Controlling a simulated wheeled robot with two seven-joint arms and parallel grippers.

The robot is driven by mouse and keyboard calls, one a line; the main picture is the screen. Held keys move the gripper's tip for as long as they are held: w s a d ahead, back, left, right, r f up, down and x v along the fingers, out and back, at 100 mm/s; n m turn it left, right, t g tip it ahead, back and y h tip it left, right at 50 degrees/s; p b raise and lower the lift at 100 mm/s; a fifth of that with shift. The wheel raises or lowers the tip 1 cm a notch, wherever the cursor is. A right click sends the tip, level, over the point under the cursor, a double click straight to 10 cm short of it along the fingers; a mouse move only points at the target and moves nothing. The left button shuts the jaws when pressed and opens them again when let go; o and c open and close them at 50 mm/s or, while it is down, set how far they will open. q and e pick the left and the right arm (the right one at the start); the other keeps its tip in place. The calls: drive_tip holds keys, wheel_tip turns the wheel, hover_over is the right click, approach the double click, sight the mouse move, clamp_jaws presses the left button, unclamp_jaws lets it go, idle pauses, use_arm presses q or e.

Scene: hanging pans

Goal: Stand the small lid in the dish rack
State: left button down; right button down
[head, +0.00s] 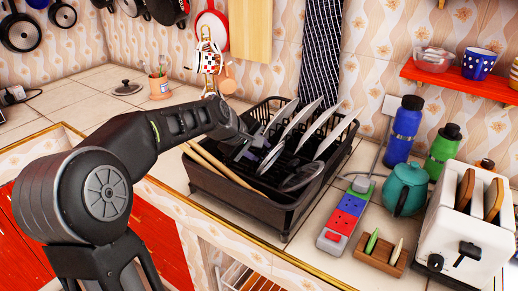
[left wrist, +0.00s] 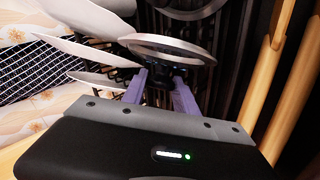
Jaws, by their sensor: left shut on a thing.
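In the left wrist view the lid (left wrist: 170,48) shows nearly edge-on, just beyond the purple fingers. My left gripper (head: 268,158) is low inside the rack and shut on the lid's knob; the knob is mostly hidden between the fingers (left wrist: 160,88). I cannot tell whether the lid's lower edge rests in a slot. My right gripper is not in view.
Several white plates (head: 293,118) stand tilted in the rack beside the lid. Wooden sticks (head: 222,168) lie along its left side. Another knobbed lid (head: 127,88) lies on the back counter. A teal teapot (head: 405,190), bottles and a white toaster (head: 470,225) stand to the right.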

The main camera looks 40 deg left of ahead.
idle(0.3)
use_arm(q)
drive_tip(key=c, duration=0.9)
unclamp_jaws()
drive_tip(key=shift+s, duration=0.1)
drive_tip(key=shift+v, duration=3.85)
drive_tip(key=shift+r, duration=0.1)
